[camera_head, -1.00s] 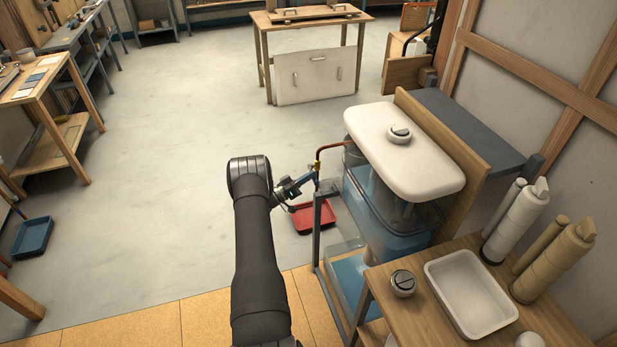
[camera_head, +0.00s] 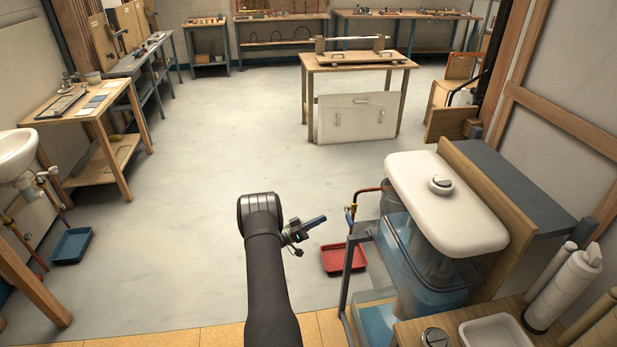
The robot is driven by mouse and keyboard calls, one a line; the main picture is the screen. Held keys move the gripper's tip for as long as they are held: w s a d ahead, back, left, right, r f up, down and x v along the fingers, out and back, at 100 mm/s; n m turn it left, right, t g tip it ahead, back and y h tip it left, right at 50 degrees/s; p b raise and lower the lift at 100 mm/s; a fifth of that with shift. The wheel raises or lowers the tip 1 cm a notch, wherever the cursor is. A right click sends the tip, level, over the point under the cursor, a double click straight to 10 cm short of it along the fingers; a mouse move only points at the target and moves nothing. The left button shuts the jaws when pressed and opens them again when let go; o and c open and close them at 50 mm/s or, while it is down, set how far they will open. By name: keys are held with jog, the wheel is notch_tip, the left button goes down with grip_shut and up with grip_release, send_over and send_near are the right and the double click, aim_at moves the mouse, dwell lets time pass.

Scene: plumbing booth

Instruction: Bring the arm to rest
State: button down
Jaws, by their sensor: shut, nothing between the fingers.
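My arm (camera_head: 265,270) reaches forward from the bottom of the view, over the floor. My gripper (camera_head: 318,221) is at its far end, to the right of the dark wrist, small in the picture. It is shut and holds nothing. It is left of the copper pipe and small valve (camera_head: 350,213) beside the toilet cistern, with a gap between them. The fingertips are too small to see in detail.
The clear cistern (camera_head: 440,250) with a white lid (camera_head: 447,203) stands at right, on a grey frame. A red tray (camera_head: 343,258) lies on the floor beside it. A wooden table (camera_head: 357,62) stands farther back. The floor at left (camera_head: 190,200) is free.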

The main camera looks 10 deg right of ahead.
jog(key=d, duration=0.9)
jog(key=shift+d+f, duration=0.25)
jog(key=shift+f, duration=0.15)
jog(key=shift+s, duration=0.1)
dwell(0.4)
